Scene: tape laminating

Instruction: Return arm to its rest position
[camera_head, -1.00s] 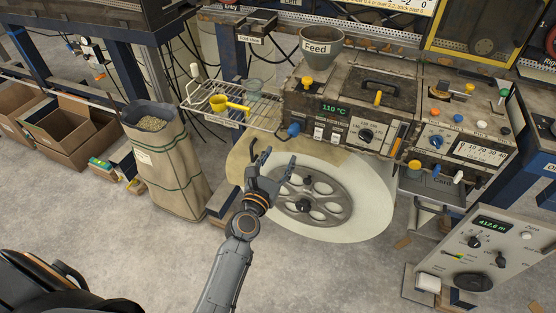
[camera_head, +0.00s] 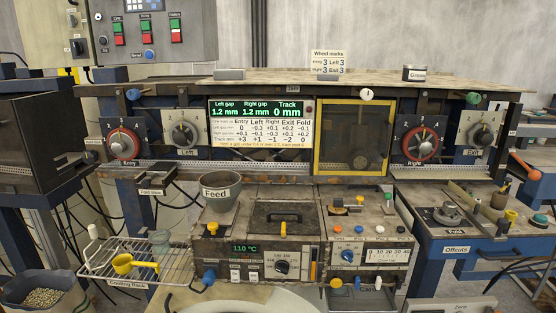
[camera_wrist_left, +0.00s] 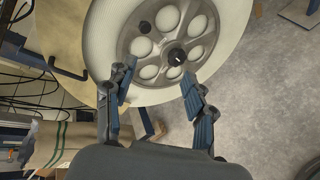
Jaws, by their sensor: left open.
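My left gripper (camera_wrist_left: 158,98) shows in the left wrist view with its two fingers spread apart and nothing between them. Beyond the fingers is a large pale reel with a grey spoked hub (camera_wrist_left: 172,45). A gap separates the fingertips in the picture, and I cannot tell how far the reel is from them. Neither arm shows in the head view now. My right gripper is in no view. The pale rim of the reel (camera_head: 215,300) shows at the bottom edge of the head view.
A wire cooling rack (camera_head: 140,262) holding a yellow scoop (camera_head: 122,264) juts out at the lower left. A feed hopper (camera_head: 219,192) stands on the heater unit. A sack (camera_wrist_left: 75,143) stands at the left in the wrist view.

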